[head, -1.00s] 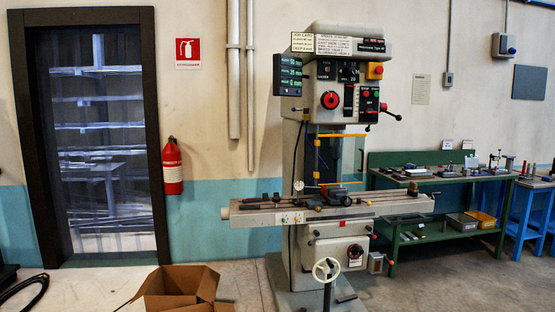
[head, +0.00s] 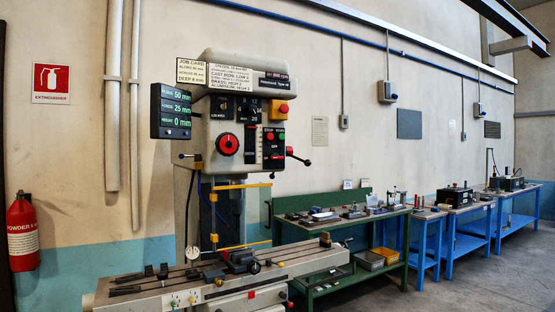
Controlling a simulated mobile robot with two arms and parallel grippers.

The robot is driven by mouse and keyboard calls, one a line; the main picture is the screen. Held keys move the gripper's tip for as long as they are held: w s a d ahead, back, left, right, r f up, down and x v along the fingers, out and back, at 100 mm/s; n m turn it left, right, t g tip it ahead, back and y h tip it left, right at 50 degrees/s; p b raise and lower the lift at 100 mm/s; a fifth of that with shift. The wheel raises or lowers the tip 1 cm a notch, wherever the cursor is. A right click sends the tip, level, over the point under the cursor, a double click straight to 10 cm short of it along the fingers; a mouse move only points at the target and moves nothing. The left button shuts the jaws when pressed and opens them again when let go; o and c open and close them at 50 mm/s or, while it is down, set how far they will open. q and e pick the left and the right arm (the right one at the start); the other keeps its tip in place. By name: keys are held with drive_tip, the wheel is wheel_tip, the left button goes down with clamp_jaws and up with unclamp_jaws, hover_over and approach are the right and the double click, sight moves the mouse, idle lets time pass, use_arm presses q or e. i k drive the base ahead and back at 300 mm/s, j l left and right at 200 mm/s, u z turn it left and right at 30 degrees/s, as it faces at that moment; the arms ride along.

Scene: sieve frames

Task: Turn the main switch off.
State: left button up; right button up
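A grey milling or drilling machine (head: 215,75) stands left of centre in the head view. Its front panel carries a large round red knob (head: 228,144) on a dark ring, which looks like a rotary switch. To the right, a red mushroom button (head: 283,109) sits on a yellow box. Below it is a small panel with red and green buttons (head: 274,135). I cannot read a label naming the main switch or tell the knob's position. Neither of my grippers is in view.
The machine's long table (head: 130,297) juts out in front of its column. A black display (head: 171,111) hangs at its left. A green workbench (head: 345,267) and blue benches (head: 470,235) line the wall at right. A fire extinguisher (head: 22,233) hangs at left. Grey floor shows at lower right.

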sight(275, 157)
drive_tip(key=i+j, duration=0.3)
drive_tip(key=i, duration=0.15)
drive_tip(key=i+j+u, duration=0.1)
drive_tip(key=i+j, duration=0.15)
drive_tip(key=i, duration=0.2)
drive_tip(key=i+j, duration=0.25)
drive_tip(key=i, duration=0.2)
drive_tip(key=k+u, duration=0.05)
